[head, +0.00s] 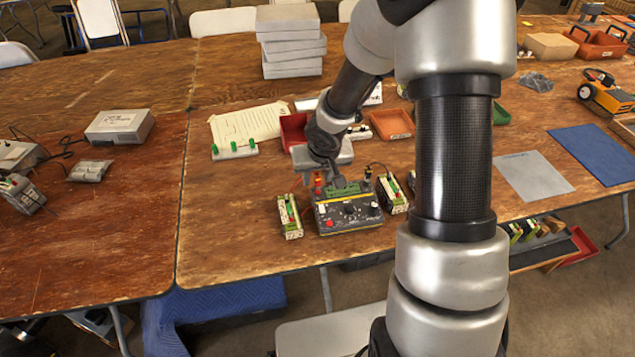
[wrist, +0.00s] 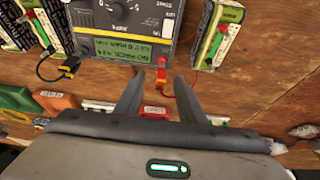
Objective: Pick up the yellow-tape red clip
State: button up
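The red clip with yellow tape (wrist: 161,80) lies just off the charger's edge, with a red lead running from it. In the head view a small red and orange shape (head: 318,181) at the charger's far left corner looks like this clip. My gripper (wrist: 159,88) is open, pointing down at the table. In the wrist view the clip shows between the two fingertips, with a gap on each side; how far below them it is I cannot tell. My gripper also shows in the head view (head: 336,180), at the charger's far side, its fingers partly hidden.
The charger (head: 348,218) stands at the table's front edge, its display (wrist: 135,50) lit green. Battery packs (head: 290,217) (head: 392,193) flank it. A black clip with yellow (wrist: 68,69) lies near the other pack. Orange (head: 392,124) and red (head: 293,132) trays are behind.

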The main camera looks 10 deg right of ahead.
aim_at(317, 176)
jog(key=c, duration=0.9)
jog(key=shift+r, duration=0.1)
notch_tip(317, 176, up, 10)
jog(key=p, duration=0.5)
